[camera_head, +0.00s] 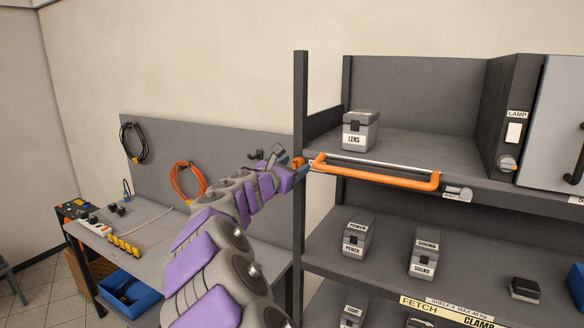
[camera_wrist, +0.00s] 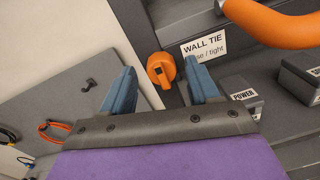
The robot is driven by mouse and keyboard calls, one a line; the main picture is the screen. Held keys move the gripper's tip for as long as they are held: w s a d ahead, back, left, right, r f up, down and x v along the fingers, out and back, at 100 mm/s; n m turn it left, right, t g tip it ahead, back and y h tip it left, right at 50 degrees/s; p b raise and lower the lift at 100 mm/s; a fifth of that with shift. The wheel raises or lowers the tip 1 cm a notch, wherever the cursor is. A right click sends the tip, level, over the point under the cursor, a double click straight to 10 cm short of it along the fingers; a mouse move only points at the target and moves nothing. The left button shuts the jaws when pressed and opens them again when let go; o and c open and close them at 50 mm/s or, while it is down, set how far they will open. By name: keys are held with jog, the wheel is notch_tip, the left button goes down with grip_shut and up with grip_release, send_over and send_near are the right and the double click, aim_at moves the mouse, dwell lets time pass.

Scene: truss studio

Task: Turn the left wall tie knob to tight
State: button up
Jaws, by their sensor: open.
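The left wall tie knob (camera_wrist: 160,68) is orange and round with a raised grip, mounted on the dark shelf post. In the wrist view it shows between and beyond my blue fingertips, beside a white label (camera_wrist: 207,42) reading "WALL TIE" and partly "/ tight". My gripper (camera_wrist: 160,90) is open and empty, with a finger on each side of the knob in the picture. I cannot tell whether a finger touches it. In the head view my gripper (camera_head: 290,163) is at the left post, and a small orange part of the knob (camera_head: 298,162) shows there.
An orange bar (camera_head: 380,174) runs along the upper shelf's front, close right of my gripper. A LENS case (camera_head: 360,132) stands on that shelf. Lower shelves hold POWER (camera_head: 356,240) and SOUND (camera_head: 424,254) cases. A workbench (camera_head: 150,262) with a pegboard (camera_head: 225,150) stands left.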

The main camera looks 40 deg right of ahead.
jog(key=shift+c, duration=0.4)
jog(key=c, duration=1)
jog(key=shift+o, duration=0.2)
jog(key=shift+m, duration=0.4)
jog(key=m+b, duration=0.2)
jog(key=m, duration=0.1)
jog(key=shift+m+b, duration=0.35)
jog(key=shift+m, duration=0.05)
jog(key=m+b, duration=0.3)
jog(key=m, duration=0.1)
jog(key=shift+f, duration=0.1)
jog(key=m+b, duration=0.4)
jog(key=shift+f+m+y, duration=0.1)
jog(key=shift+m+y, duration=0.2)
jog(key=shift+y, duration=0.1)
jog(key=m+b, duration=0.4)
jog(key=shift+s+d+t, duration=0.1)
jog(key=shift+t, duration=0.2)
